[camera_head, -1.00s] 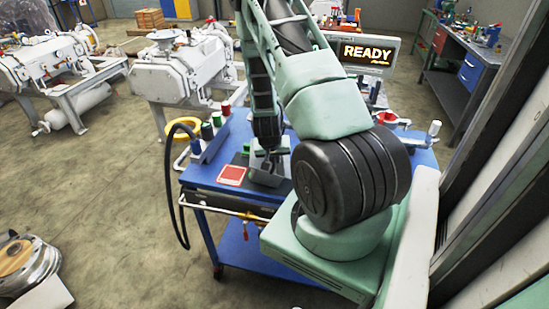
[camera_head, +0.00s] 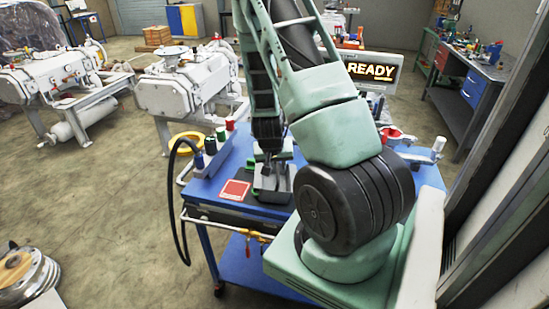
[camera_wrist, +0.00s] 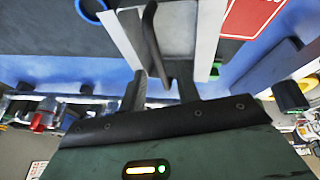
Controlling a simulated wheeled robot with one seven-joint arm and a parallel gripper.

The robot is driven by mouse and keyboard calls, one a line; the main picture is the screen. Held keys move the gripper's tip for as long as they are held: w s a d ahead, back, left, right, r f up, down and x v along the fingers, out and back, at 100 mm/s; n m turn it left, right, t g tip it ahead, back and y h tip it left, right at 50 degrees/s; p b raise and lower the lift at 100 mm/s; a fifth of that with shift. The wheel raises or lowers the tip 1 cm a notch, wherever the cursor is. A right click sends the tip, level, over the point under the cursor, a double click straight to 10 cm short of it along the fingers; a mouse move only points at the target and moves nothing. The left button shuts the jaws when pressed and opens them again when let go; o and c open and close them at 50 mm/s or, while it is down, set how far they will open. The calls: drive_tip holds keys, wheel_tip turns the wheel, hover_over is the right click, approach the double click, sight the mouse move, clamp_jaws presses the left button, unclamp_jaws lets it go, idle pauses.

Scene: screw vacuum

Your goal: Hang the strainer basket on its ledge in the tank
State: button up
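My gripper (camera_head: 268,150) is low over the blue cart, right above a grey metal piece with an upright handle (camera_head: 272,180), which may be the strainer basket. In the wrist view my gripper (camera_wrist: 160,88) has its two dark fingers apart. A dark bent bar (camera_wrist: 155,45), seemingly the handle, stands between them. I see no clear contact with either finger. The grey piece (camera_wrist: 180,18) lies beyond, with pale side walls. I cannot make out a strainer mesh, or which thing is the tank with the ledge; white machines (camera_head: 185,85) stand on the floor behind.
The blue cart (camera_head: 205,190) carries a red square plate (camera_head: 234,191), a row of coloured bottles (camera_head: 222,140) and a red funnel-like piece (camera_head: 390,133). A black hose hangs at its left edge. A READY screen (camera_head: 370,70) stands behind. Floor left of the cart is open.

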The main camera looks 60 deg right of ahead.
drive_tip(key=shift+v, duration=2.8)
